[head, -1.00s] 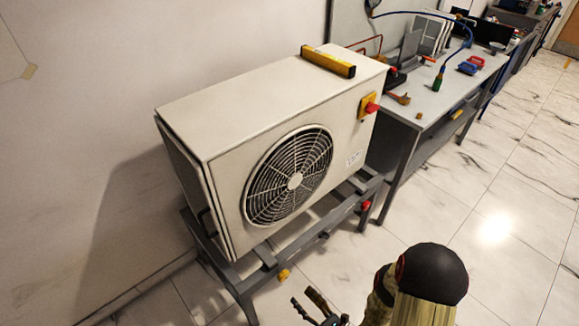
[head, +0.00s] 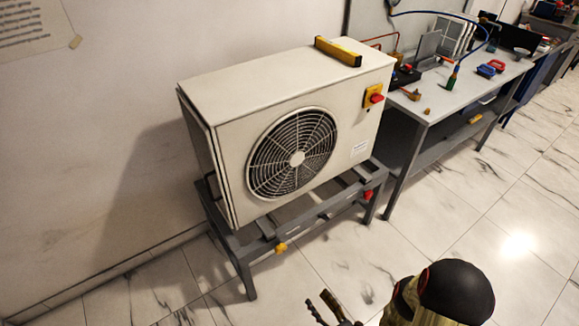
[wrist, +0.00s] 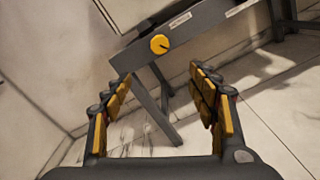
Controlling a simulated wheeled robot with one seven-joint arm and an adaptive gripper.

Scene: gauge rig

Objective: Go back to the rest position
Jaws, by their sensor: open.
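My gripper (head: 330,308) is at the bottom edge of the head view, in front of the stand and apart from it. In the wrist view my gripper (wrist: 162,112) is open, its yellow-padded fingers spread with nothing between them. Beyond the fingers, the grey stand (wrist: 205,25) shows with a yellow knob (wrist: 159,44) on its rail. The lower part of my gripper is cut off in the head view.
A white fan unit (head: 215,140) sits on the grey stand (head: 250,285), with a yellow level (head: 338,52) on top and a red-and-yellow switch (head: 373,96). A workbench (head: 435,105) with tools stands at the right. The tiled floor (head: 455,215) before the bench is clear.

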